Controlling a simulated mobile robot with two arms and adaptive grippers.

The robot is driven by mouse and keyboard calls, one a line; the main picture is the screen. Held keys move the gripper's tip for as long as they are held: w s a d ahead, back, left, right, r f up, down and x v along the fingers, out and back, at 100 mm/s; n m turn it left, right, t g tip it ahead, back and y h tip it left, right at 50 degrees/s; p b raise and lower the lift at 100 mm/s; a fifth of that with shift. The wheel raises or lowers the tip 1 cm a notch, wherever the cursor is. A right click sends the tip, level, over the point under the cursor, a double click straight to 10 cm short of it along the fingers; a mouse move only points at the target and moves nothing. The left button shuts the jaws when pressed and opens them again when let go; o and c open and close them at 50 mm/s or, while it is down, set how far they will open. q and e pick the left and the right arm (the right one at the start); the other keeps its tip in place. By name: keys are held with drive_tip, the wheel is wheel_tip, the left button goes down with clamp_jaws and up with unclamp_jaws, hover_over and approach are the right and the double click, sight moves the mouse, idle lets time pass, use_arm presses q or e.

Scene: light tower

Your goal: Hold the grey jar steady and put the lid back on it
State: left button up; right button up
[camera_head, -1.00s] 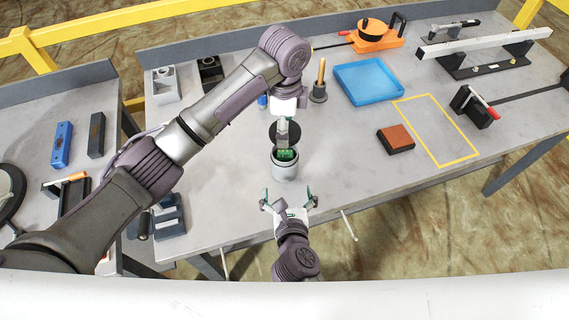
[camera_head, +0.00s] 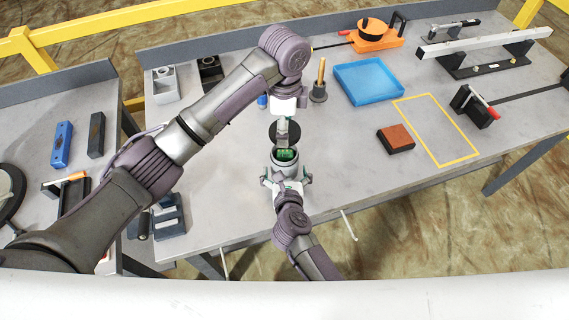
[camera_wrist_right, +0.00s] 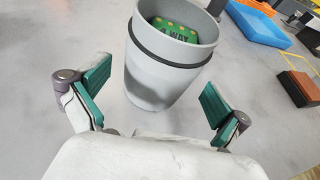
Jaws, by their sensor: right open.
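The grey jar (camera_head: 285,169) stands open and upright on the table, with a dark band near its rim. In the right wrist view the jar (camera_wrist_right: 160,75) holds a green, yellow-dotted item (camera_wrist_right: 174,30) marked "4 WAY". The dark round lid (camera_head: 293,128) shows just behind the jar's mouth, below my left gripper (camera_head: 282,138). The left fingers overlap the lid; whether they grip it is not clear. My right gripper (camera_head: 286,180) is open at the near side of the jar. In the right wrist view its green-padded fingers (camera_wrist_right: 158,98) are spread, with the jar ahead between them.
A blue tray (camera_head: 370,82), an orange-brown block (camera_head: 396,138) and a yellow outlined area (camera_head: 437,130) lie to the right. A wooden-handled tool (camera_head: 319,85) stands behind the jar. Blue and dark blocks lie on the left table.

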drive_tip(key=shift+x, duration=1.35)
drive_tip(key=c, duration=1.6)
use_arm(q)
hover_over(284, 155)
drive_tip(key=shift+f, duration=2.5)
drive_tip(key=shift+f, duration=0.1)
drive_tip(key=shift+f, duration=0.8)
drive_tip(key=shift+f, duration=0.55)
use_arm(e)
drive_tip(key=shift+f, duration=0.1)
